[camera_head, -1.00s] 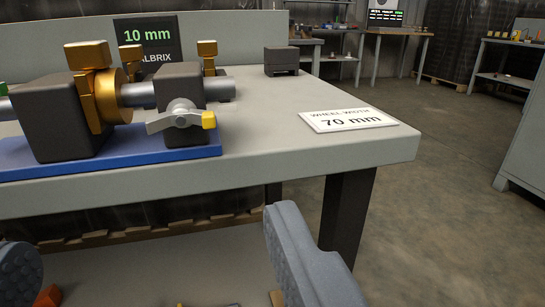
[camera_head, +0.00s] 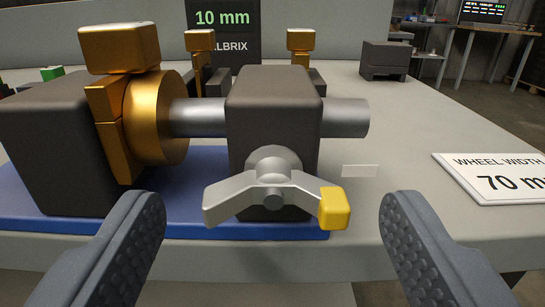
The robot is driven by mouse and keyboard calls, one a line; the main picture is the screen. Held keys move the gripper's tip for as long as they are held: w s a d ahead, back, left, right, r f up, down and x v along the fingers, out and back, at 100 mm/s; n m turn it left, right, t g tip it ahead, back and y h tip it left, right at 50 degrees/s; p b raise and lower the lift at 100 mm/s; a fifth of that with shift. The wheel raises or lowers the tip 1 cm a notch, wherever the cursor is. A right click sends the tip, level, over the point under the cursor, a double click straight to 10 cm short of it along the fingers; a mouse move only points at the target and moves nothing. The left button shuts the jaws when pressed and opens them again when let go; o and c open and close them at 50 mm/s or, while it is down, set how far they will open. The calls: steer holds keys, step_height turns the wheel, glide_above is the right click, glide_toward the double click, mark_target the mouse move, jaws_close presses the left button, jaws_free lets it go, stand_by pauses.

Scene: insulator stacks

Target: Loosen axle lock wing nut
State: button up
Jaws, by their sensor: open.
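The wing nut (camera_head: 272,192) is silver with two wings, and its right wing ends in a yellow tip (camera_head: 334,208). It sits on the front face of a dark block (camera_head: 274,110), its wings spread roughly sideways and drooping slightly. A grey axle (camera_head: 345,117) runs through this block toward a gold wheel-like part (camera_head: 158,118) at the left. My gripper (camera_head: 272,215) is open, with one textured finger at the lower left and one at the lower right. The wing nut shows between the fingers, apart from both and farther ahead. Nothing is in the gripper.
The blocks stand on a blue base plate (camera_head: 200,228) on a grey bench (camera_head: 430,125). A "70 mm" wheel width card (camera_head: 495,178) lies at the right. A "10 mm" display (camera_head: 224,32), gold-topped parts and a small dark box (camera_head: 385,60) are behind.

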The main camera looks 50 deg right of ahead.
steer(key=shift+x, duration=0.8)
